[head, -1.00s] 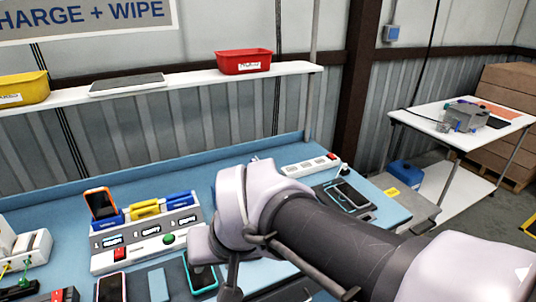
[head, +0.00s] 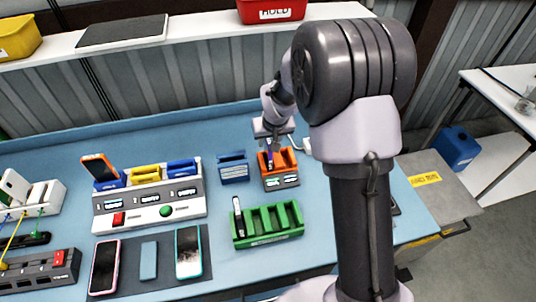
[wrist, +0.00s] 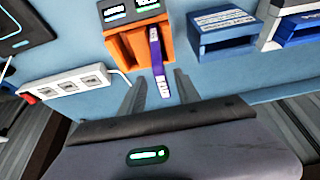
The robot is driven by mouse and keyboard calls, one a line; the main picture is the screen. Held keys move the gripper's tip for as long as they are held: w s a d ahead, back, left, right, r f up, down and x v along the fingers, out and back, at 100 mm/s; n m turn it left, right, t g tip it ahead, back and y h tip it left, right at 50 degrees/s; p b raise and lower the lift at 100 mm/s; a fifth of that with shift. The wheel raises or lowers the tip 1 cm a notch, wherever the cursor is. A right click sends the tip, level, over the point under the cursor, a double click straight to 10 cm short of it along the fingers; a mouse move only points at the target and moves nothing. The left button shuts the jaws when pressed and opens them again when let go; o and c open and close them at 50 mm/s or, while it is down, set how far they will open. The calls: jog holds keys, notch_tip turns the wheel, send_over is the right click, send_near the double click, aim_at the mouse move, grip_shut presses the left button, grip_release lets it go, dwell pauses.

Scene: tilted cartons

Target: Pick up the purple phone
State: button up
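The purple phone (wrist: 156,58) stands on edge in a slot of an orange dock (wrist: 124,45) in the wrist view. In the head view the phone (head: 269,155) is a thin purple strip at the orange dock (head: 283,182), partly hidden by my gripper (head: 273,140). In the wrist view my gripper (wrist: 160,88) is open. Its two fingers lie on either side of the phone's near end, with visible gaps, and hold nothing. I cannot tell how deep the phone is between them.
A blue dock (head: 233,172) stands just left of the orange one, and a green slotted rack (head: 266,228) stands in front. A white power strip (wrist: 75,84) is beside the orange dock. A charging station (head: 150,205) and phones on a dark mat (head: 205,245) are further left.

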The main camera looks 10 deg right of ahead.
jog(key=b+x, duration=0.1)
jog(key=x, duration=0.4)
jog(key=shift+a+f, duration=0.15)
jog(key=shift+f, duration=0.05)
jog(key=shift+s+r, duration=0.1)
grip_shut()
notch_tip(320, 180, up, 10)
jog(key=shift+p, duration=1.05)
jog(key=shift+r, duration=0.35)
jog(key=shift+r+p, duration=0.35)
jog(key=shift+p, duration=0.05)
